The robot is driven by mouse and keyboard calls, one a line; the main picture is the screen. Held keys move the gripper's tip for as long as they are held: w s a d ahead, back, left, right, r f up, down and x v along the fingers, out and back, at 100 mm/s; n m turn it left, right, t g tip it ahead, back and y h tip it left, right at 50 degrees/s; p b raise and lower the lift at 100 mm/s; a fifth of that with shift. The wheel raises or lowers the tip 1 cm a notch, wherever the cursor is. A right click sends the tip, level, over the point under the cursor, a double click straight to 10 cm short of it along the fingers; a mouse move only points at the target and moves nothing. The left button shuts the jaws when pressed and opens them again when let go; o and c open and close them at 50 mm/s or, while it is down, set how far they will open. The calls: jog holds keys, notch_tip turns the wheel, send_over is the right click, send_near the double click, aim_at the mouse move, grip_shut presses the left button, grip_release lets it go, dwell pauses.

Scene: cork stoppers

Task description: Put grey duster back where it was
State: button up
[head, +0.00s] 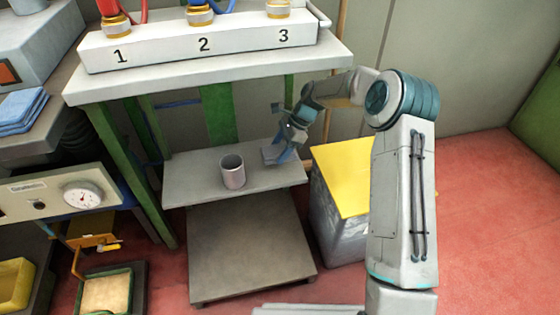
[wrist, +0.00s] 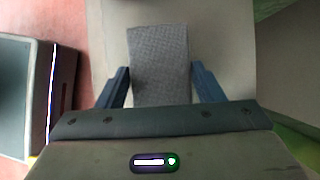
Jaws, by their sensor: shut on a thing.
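The grey duster (wrist: 160,58) is a folded, woven-looking cloth between my two fingers in the wrist view. My gripper (wrist: 160,86) is shut on it, with a finger at each side. In the head view my gripper (head: 280,151) is over the right end of the lower grey shelf (head: 196,190), right of a grey-pink cup. The duster is small there and hard to tell from the fingers. Whether it touches the shelf I cannot tell.
The cup (head: 233,173) stands upright mid-shelf. Above is a bench (head: 150,86) with a numbered white block (head: 160,46). A yellow-topped bin (head: 345,175) stands right of the shelf. Blue folded cloths (head: 20,108) lie at far left. A low grey platform (head: 250,245) is below.

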notch_tip(320, 180, down, 4)
jog(key=shift+f+b, duration=0.15)
jog(key=shift+b, duration=1)
jog(key=o, duration=0.9)
jog(key=shift+a, duration=0.1)
jog(key=shift+o, duration=0.2)
jog(key=p+v, duration=0.4)
jog(key=v, duration=0.8)
jog(key=shift+p, duration=0.3)
jog(key=shift+w, duration=0.1)
